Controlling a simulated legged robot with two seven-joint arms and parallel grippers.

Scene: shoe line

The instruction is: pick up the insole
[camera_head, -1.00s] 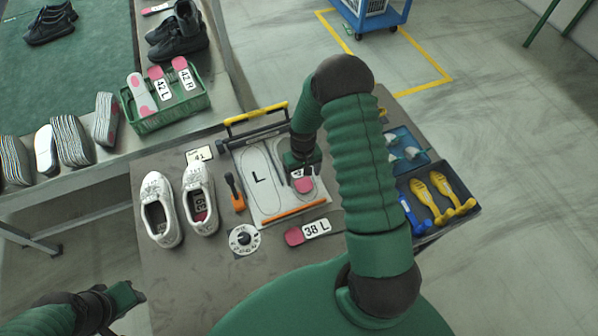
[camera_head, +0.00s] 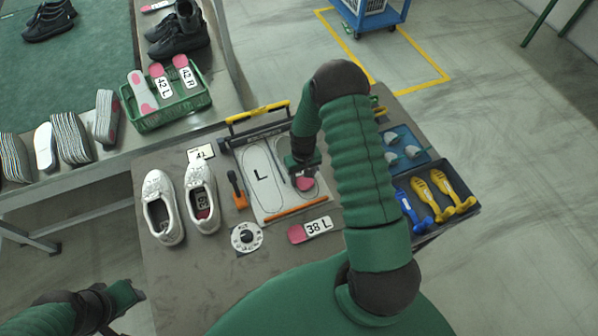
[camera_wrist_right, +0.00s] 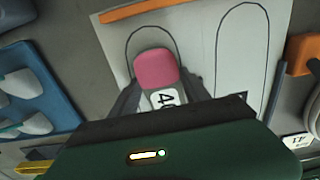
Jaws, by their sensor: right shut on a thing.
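An insole with a pink heel (camera_wrist_right: 156,68) and a white label that partly shows "40" lies over the right-hand foot outline of the white template board (camera_head: 266,212). Its pink end also shows in the head view (camera_head: 305,184). My right gripper (camera_wrist_right: 160,98) is shut on this insole, with a finger at each side of the label. The hand hides the rest of it, and I cannot tell whether it is clear of the board. Another insole marked "38 L" (camera_head: 318,227) lies on the table in front of the board. My left gripper (camera_head: 134,291) is at lower left, away from everything; its jaws are unclear.
A dark tray (camera_head: 470,215) with yellow and blue tools is at right. A green basket (camera_head: 172,115) holds insoles marked 42.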

